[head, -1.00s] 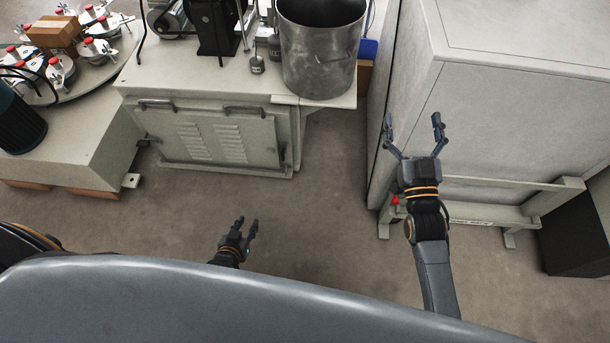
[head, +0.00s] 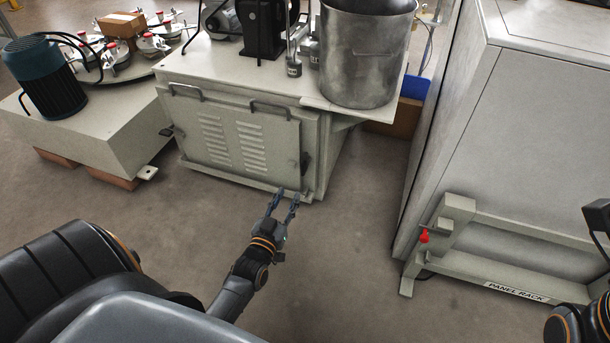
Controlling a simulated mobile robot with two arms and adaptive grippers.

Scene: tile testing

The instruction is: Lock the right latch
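The grey-green machine cabinet has a louvred front panel (head: 232,140) with two bar handles along its top. The right latch (head: 305,164) is a small dark piece at the panel's right edge; it looks roughly upright, but its exact setting is too small to tell. Another dark latch (head: 166,132) sits at the panel's left edge. My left gripper (head: 287,195) is open and empty, its fingers pointing at the cabinet's lower right corner, below the right latch. They appear apart from it. My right arm is at the right picture edge; its gripper is mostly cut off.
A metal pot (head: 365,55) stands on the cabinet's top at the right. A panel rack (head: 500,245) with a red knob (head: 424,236) stands to the right. A teal motor (head: 45,75) sits at the left. The floor before the cabinet is clear.

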